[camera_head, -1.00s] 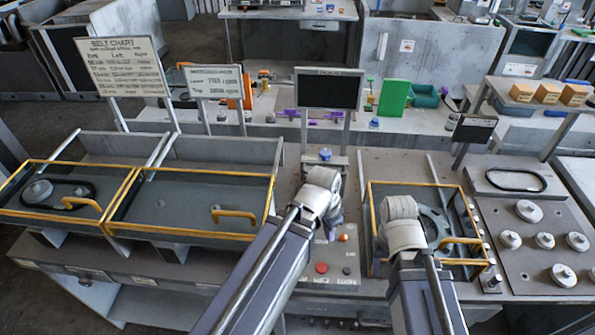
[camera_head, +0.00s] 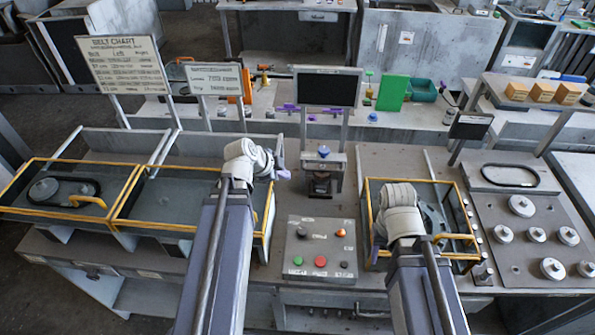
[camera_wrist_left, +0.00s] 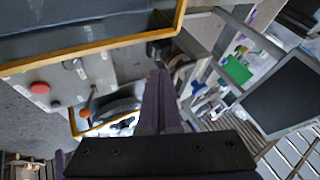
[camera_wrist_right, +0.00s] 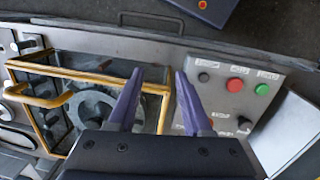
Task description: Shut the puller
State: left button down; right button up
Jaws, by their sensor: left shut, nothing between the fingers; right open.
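No label I can read marks the puller, so I cannot tell for certain which unit it is. A yellow-framed, clear-sided enclosure (camera_head: 462,205) with a yellow handle stands right of the control panel, with a round grey part inside. It also shows in the right wrist view (camera_wrist_right: 150,89). My right gripper (camera_wrist_right: 160,73) is open and empty over its edge beside the panel; in the head view my wrist hides part of it. My left gripper (camera_head: 282,172) is shut and empty near the right end of the middle yellow-framed box (camera_head: 185,200); its fingers show in the left wrist view (camera_wrist_left: 160,100).
The control panel (camera_head: 320,245) has red, green and orange buttons. Behind it stand a small blue-topped device (camera_head: 323,168) and a dark screen (camera_head: 328,88). Another yellow-framed box (camera_head: 62,205) holds a belt and pulley. Several round metal parts lie on the right plate (camera_head: 510,255).

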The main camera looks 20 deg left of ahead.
pick_arm(q)
jog(key=shift+f, duration=0.15)
pick_arm(e)
jog(key=shift+f, duration=0.15)
notch_tip(320, 180, down, 9)
jog(key=b, duration=0.8)
jog(key=shift+r+b, duration=0.2)
jog(key=shift+b, duration=0.2)
pick_arm(q)
jog(key=w+d+f, duration=0.1)
jog(key=w+f, duration=0.6)
jog(key=w, duration=0.2)
jog(key=shift+w+d+f+p, duration=0.15)
jog(key=shift+w+f+p, duration=0.05)
jog(key=shift+f+p, duration=0.2)
pick_arm(e)
jog(key=shift+r, duration=0.45)
pick_arm(q)
jog(key=w+a, duration=0.3)
jog(key=w, duration=0.9)
jog(key=shift+w+a+r, duration=0.15)
jog(key=shift+w+a, duration=0.25)
pick_arm(e)
jog(key=shift+s, duration=0.1)
